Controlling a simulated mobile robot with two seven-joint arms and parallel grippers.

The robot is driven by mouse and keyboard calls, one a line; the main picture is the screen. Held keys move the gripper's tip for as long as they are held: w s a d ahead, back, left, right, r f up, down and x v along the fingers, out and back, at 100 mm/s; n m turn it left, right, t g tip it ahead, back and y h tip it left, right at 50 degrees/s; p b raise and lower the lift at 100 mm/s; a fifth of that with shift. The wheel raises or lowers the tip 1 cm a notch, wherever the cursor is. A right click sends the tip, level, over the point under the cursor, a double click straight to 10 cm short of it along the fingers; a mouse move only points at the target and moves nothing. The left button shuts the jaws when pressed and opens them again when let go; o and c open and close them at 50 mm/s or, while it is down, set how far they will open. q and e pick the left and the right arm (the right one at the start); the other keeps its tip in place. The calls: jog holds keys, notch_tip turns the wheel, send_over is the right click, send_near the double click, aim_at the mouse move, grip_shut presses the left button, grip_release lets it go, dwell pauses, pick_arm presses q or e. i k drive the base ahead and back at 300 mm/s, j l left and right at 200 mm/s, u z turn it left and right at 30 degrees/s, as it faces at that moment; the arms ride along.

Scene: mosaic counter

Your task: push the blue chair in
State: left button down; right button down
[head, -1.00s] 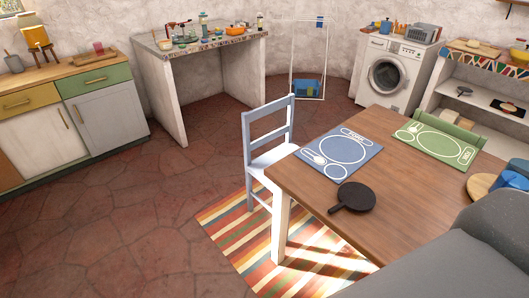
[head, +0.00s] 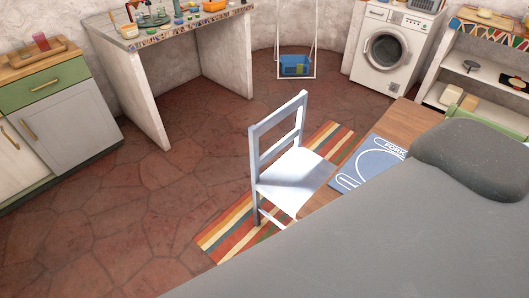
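The blue chair (head: 284,150), pale blue with a slatted back and a light seat, stands upright on the striped rug. Its seat points right, toward the wooden table (head: 413,119), and the seat's right side is close to the table's edge. I cannot tell whether chair and table touch. A blue placemat (head: 371,163) with white cutlery drawings lies on the table beside the chair. My grey arm covers most of the table and the lower right of the head view. Neither gripper shows.
The striped rug (head: 226,232) lies under the chair. Stone floor (head: 140,215) is clear to the left. A mosaic counter (head: 184,32), a green-drawer cabinet (head: 47,88), a washing machine (head: 384,50) and a stand with a blue bin (head: 295,66) line the walls.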

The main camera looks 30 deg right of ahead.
aim_at(290, 181)
jog(key=i, duration=4.1)
jog(key=z, duration=4.75)
jog(key=k+j, duration=0.1)
jog(key=k, duration=0.05)
